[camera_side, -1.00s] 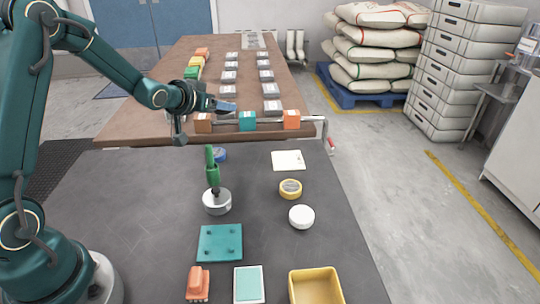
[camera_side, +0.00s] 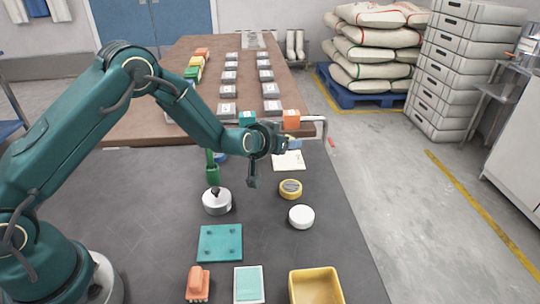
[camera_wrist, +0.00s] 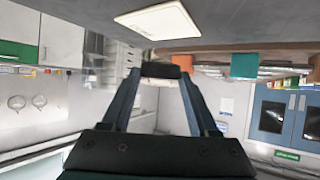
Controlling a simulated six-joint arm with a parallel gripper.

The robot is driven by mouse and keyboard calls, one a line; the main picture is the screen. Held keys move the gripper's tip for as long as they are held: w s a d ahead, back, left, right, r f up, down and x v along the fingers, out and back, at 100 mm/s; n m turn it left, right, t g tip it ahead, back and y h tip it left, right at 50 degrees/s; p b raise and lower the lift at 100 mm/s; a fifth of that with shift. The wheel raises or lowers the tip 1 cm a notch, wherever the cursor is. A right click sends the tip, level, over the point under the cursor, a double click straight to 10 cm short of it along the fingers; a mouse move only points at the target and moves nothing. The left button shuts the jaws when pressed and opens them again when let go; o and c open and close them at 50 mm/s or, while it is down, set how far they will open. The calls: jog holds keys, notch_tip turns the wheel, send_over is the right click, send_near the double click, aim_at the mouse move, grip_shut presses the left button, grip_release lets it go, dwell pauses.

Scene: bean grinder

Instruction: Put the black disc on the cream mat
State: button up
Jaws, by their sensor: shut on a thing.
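The black disc (camera_wrist: 160,70) sits between the fingertips of my gripper (camera_wrist: 159,79) in the wrist view, seen as a dark, thin shape. My gripper is shut on it. In the side view my gripper (camera_side: 291,144) points to the right, at the far part of the dark table; the disc is hard to make out there. The cream mat (camera_side: 289,164) lies flat below the gripper, its far part hidden by it. The mat (camera_wrist: 158,21) also shows beyond the fingertips in the wrist view. The disc looks apart from the mat.
A yellow ring (camera_side: 290,189) and a white round piece (camera_side: 301,217) lie nearer than the mat. A green-handled item (camera_side: 212,174) and a silver lidded pot (camera_side: 216,204) stand left. Teal and orange blocks (camera_side: 291,119) line the bench edge behind.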

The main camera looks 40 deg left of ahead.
jog(key=shift+w+d+f, duration=0.1)
jog(key=shift+d+f, duration=0.1)
jog(key=shift+f, duration=1.9)
jog(key=o, duration=1.4)
jog(key=shift+f, duration=0.15)
